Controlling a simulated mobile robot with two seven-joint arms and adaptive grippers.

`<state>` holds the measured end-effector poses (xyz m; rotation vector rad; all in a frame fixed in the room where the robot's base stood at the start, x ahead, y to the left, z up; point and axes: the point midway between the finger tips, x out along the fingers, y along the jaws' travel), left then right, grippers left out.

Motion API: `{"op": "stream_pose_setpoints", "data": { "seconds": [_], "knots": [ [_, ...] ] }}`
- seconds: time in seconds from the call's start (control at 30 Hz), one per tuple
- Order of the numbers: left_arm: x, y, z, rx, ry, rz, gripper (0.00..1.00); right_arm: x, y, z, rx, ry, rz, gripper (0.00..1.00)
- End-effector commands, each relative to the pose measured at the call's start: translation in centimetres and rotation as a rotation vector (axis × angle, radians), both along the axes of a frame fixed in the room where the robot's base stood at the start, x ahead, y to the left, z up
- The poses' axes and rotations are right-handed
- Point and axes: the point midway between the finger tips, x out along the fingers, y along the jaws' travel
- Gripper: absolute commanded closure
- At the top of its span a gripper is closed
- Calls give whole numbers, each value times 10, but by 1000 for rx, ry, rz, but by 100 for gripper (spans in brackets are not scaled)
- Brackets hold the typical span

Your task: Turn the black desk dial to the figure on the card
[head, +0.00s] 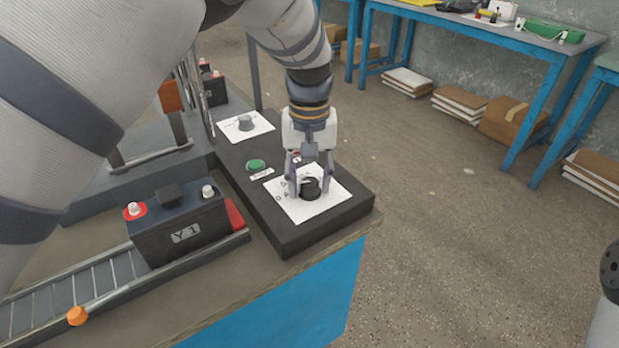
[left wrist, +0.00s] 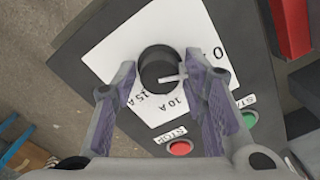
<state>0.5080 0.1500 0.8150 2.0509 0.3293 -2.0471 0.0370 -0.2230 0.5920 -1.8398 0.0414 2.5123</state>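The black desk dial (head: 310,187) sits on a white plate (head: 322,208) on the dark panel. In the left wrist view the dial (left wrist: 156,64) has a white pointer aimed right, between the 0 mark and the 10 A mark; a 15 A mark lies beyond 10 A. My left gripper (head: 308,190) points down over the plate. In the left wrist view its fingers (left wrist: 157,68) are spread on either side of the dial, with gaps showing. The right finger hides part of the scale. I cannot make out a card with a figure. My right gripper is not in view.
A green button (head: 256,165) and a red button (left wrist: 180,148) are on the panel (head: 290,238). A grey knob (head: 245,122) on a white plate is behind. A battery marked Y 1 (head: 180,226) stands on the roller track (head: 85,293) at left.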

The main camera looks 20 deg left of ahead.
Motion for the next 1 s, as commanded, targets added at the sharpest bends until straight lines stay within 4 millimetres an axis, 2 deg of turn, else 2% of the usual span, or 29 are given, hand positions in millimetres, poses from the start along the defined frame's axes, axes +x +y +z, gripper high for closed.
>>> {"op": "stream_pose_setpoints", "data": {
  "seconds": [0.03, 0.1, 0.13, 0.53, 1.0],
  "knots": [
    [0, 0, 0, 0, 0, 0, 78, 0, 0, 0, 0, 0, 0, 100],
    [0, 0, 0, 0, 0, 0, 94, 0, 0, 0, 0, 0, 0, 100],
    [0, 0, 0, 0, 0, 0, 97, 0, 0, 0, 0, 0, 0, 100],
    [0, 0, 1, -2, 0, -73, 97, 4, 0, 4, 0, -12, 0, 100],
    [0, 0, 1, 0, 0, -449, 97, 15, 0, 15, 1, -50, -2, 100]
  ]
}}
